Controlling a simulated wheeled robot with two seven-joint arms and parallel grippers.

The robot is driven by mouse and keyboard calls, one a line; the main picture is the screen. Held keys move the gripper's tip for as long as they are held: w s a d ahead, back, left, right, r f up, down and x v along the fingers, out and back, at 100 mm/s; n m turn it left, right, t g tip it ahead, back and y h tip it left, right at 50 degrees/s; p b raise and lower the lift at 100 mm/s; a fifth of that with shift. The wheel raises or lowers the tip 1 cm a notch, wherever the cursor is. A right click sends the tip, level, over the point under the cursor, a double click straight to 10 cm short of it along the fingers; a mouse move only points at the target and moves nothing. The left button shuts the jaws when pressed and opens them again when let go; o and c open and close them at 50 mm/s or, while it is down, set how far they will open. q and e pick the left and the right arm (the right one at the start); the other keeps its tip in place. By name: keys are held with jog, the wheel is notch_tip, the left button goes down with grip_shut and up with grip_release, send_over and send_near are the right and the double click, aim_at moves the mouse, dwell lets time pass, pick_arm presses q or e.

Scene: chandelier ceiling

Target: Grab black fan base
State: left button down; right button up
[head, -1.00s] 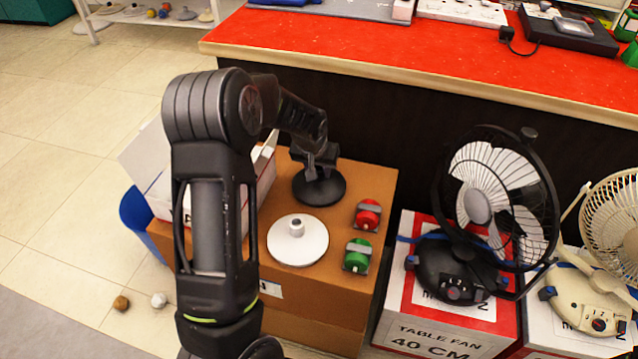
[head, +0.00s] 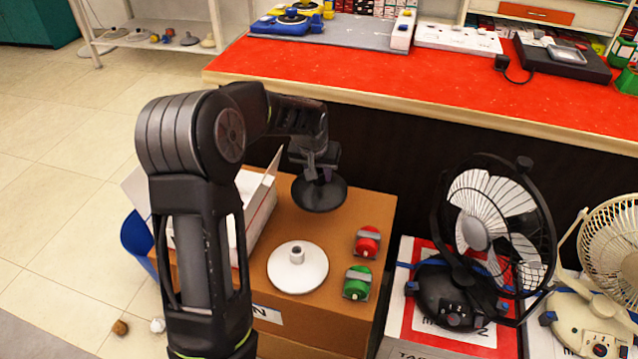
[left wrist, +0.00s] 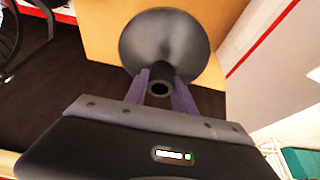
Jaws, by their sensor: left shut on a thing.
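The black fan base (head: 322,194) is a round dark disc with a short hollow stem, at the back of the cardboard box top in the head view. My left gripper (head: 318,172) is above it, shut on its stem. In the left wrist view the purple-grey fingers (left wrist: 160,90) close on both sides of the stem, and the disc of the base (left wrist: 165,42) spreads beyond them. The base looks slightly tilted and seems a little above the box, though the gap is hard to judge. My right gripper is not in view.
A white fan base (head: 297,267), a red motor (head: 367,242) and a green motor (head: 357,283) stand on the cardboard box (head: 335,299). An open white box (head: 257,205) is at left. The red counter (head: 420,85) rises behind; a black fan (head: 490,225) stands right.

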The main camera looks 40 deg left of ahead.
pick_arm(q)
jog(key=shift+r, duration=0.75)
